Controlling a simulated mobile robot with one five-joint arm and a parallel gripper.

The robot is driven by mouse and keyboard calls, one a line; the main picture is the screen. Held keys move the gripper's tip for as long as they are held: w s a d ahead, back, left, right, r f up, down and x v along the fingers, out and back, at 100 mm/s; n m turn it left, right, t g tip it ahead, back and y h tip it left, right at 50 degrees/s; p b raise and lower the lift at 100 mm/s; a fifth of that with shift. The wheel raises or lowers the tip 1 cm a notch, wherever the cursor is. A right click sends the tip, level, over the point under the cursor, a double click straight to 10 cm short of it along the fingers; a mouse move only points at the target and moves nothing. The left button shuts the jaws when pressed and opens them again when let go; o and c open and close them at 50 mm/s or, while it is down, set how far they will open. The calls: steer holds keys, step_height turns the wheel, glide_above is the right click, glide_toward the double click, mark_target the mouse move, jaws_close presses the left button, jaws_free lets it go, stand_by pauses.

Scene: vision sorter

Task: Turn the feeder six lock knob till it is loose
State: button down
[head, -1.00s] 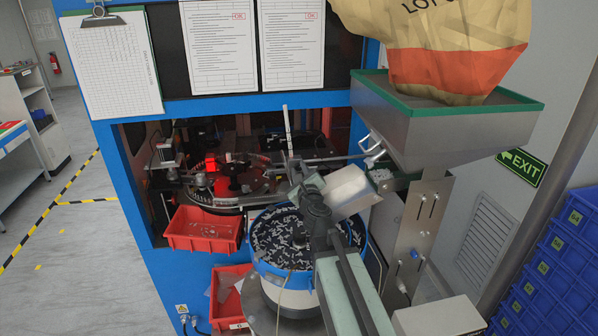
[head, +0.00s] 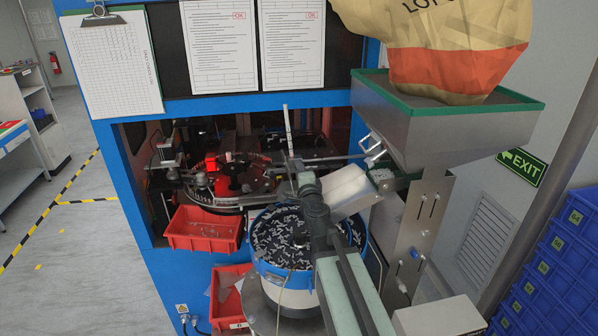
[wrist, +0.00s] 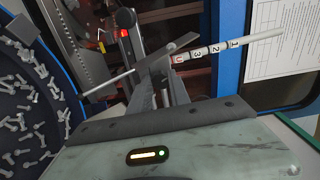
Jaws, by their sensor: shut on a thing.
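My gripper (head: 294,172) is at the upright scale post (head: 287,128) beside the feeder, in the head view. In the wrist view, its dark fingers (wrist: 164,82) close around a small part at the base of the post (wrist: 238,42), which carries printed digits. The fingers are shut on this part, which I take to be the lock knob. The knob itself is mostly hidden between the fingers, and I cannot tell how loose it is. A thin pale rod (wrist: 115,80) shows on the left of the fingers.
The bowl (head: 257,262) full of small parts stands just below my gripper. The hopper (head: 430,125) and its white chute (head: 352,190) are close on the right. Red bins (head: 203,242) stand on the left. The machine's blue frame (head: 225,108) is above.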

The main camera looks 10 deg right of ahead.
steer(key=n, duration=1)
steer(key=shift+w+d, duration=0.1)
steer(key=shift+n, duration=0.5)
steer(key=c, duration=1.5)
jaws_free()
